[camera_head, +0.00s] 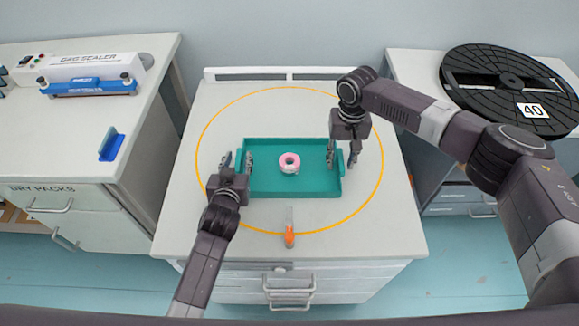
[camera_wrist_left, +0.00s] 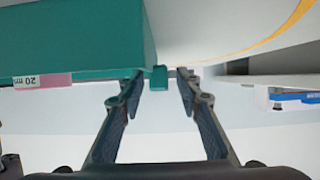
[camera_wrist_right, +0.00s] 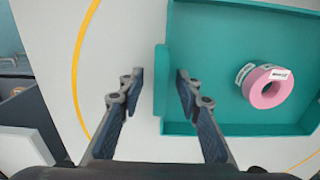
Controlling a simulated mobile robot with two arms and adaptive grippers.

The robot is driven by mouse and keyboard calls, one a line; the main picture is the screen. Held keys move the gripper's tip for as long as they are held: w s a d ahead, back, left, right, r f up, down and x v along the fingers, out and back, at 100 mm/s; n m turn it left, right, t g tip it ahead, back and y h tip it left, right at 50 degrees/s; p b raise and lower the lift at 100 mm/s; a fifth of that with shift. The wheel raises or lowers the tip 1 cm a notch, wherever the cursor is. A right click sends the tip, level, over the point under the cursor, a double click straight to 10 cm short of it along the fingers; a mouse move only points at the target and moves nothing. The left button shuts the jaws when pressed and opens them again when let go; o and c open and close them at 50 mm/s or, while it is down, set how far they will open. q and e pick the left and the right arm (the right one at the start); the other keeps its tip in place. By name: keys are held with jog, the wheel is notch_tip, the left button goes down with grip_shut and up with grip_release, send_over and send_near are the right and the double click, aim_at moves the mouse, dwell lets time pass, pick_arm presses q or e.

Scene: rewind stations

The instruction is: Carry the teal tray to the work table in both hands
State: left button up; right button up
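The teal tray (camera_head: 262,187) sits on the white work table (camera_head: 180,220), inside a yellow ring, with a pink tape roll (camera_head: 289,163) in it. My left gripper (camera_head: 238,160) is at the tray's left side. In the left wrist view its fingers (camera_wrist_left: 160,78) stand apart, with a small teal tab of the tray between them. My right gripper (camera_head: 341,158) is at the tray's right side. In the right wrist view its fingers (camera_wrist_right: 160,78) stand apart on either side of the tray's wall and tab, with gaps showing. The roll also shows there (camera_wrist_right: 268,88).
An orange-handled tool (camera_head: 289,236) lies on the table in front of the tray. A side bench (camera_head: 60,140) at the left holds a bag sealer (camera_head: 90,70) and a blue block (camera_head: 111,145). A black reel (camera_head: 500,85) marked 40 lies on the right bench.

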pick_arm(q)
grip_shut()
pick_arm(e)
grip_shut()
pick_arm(q)
jog(key=shift+r, duration=0.15)
pick_arm(e)
jog(key=shift+r, duration=0.15)
